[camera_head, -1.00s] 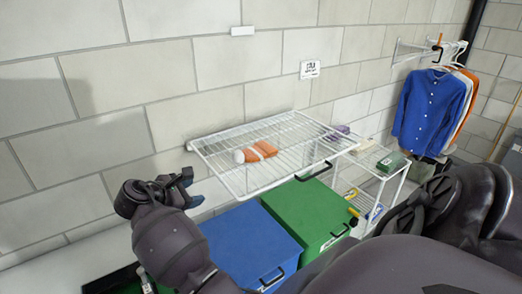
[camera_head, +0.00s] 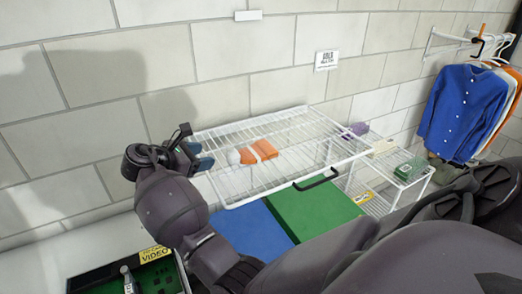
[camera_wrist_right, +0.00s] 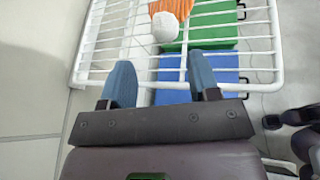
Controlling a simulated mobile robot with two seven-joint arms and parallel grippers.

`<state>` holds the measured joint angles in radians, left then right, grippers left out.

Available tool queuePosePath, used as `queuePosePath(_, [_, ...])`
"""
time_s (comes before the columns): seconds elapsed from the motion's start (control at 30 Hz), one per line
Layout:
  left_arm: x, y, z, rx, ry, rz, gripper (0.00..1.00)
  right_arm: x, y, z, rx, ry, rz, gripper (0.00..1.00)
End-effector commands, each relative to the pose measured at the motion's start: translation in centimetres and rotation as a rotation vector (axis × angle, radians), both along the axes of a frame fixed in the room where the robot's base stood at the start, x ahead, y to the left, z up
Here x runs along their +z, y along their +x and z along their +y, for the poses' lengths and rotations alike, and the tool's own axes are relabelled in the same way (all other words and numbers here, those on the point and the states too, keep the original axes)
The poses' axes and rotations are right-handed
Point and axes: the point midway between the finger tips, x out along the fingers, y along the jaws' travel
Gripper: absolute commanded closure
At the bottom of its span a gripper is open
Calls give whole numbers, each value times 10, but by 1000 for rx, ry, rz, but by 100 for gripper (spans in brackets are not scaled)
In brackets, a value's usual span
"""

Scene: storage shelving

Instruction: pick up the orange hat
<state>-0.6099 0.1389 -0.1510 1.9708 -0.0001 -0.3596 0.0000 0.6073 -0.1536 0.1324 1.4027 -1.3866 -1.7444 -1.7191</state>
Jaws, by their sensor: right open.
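The orange hat (camera_head: 262,151), with a white pompom at its left end, lies on the white wire shelf (camera_head: 302,128). In the right wrist view the orange hat (camera_wrist_right: 172,7) is cut by the top edge, with its pompom towards me. My right gripper (camera_head: 203,155) is at the shelf's left edge, left of the hat and apart from it. In the right wrist view its two blue fingers (camera_wrist_right: 160,68) are spread and empty, with the pompom ahead between their lines. My left gripper is not in view.
Blue (camera_head: 252,232) and green (camera_head: 312,206) boxes stand below the shelf. A lower rack at right holds a green item (camera_head: 408,169). Shirts (camera_head: 463,110) hang at far right. A dark green tray (camera_head: 120,280) is at bottom left.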

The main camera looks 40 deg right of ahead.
Motion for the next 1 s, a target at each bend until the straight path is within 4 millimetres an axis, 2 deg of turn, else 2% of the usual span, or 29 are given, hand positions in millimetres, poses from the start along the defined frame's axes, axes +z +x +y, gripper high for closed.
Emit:
queuePosePath(0.33, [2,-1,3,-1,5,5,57,-17,1,-41,-1,-1,3,44])
queuePosePath(0.67, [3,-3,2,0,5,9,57,-30,1,-61,-2,-1,2,44])
queuePosePath(0.8, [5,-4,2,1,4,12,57,-42,1,-77,-3,0,3,44])
queuePosePath(1.0, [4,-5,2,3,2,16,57,-49,2,-94,0,1,1,44])
